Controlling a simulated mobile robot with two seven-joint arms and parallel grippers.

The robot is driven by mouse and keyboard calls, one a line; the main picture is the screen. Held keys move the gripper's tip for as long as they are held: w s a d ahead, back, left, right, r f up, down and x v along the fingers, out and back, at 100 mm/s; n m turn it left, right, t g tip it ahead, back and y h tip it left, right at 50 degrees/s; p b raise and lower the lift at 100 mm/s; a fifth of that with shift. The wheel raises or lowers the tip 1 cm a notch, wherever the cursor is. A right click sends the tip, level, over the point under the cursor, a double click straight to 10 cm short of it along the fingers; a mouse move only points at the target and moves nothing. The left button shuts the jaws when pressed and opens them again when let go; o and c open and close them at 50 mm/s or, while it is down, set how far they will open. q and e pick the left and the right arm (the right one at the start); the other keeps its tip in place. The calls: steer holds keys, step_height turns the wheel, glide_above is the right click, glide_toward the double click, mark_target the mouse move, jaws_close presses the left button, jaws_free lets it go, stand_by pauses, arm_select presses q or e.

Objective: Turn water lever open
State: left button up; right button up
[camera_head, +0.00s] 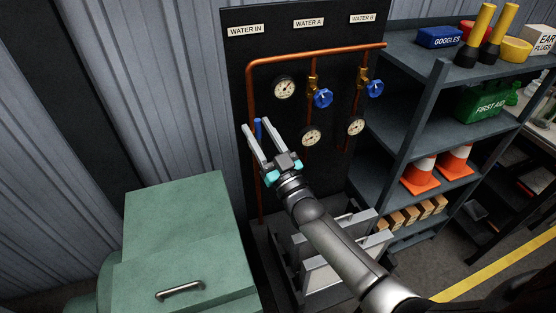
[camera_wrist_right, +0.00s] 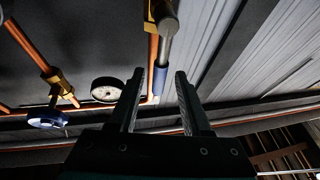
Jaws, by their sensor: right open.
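The water lever has a blue grip (camera_head: 258,128) on the vertical copper pipe under the WATER IN label. My right gripper (camera_head: 256,125) is open, with its two fingers pointing up at the panel and the blue grip showing between their tips. In the right wrist view the lever's blue grip (camera_wrist_right: 160,80) also shows between the open fingertips (camera_wrist_right: 160,73), with a visible gap to each finger. Its grey metal bar (camera_wrist_right: 167,47) runs roughly along the copper pipe. How deep the grip sits between the fingers is unclear. My left gripper is out of view.
The black panel carries copper pipes (camera_head: 320,53), round gauges (camera_head: 284,88) and two blue valve wheels (camera_head: 323,98) right of the lever. A green cabinet (camera_head: 180,235) stands lower left. A dark shelf (camera_head: 405,95) with goggles, first-aid box and cones stands right.

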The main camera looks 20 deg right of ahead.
steer(key=b+v, duration=0.2)
steer(key=v, duration=1.2)
steer(key=shift+f, duration=0.1)
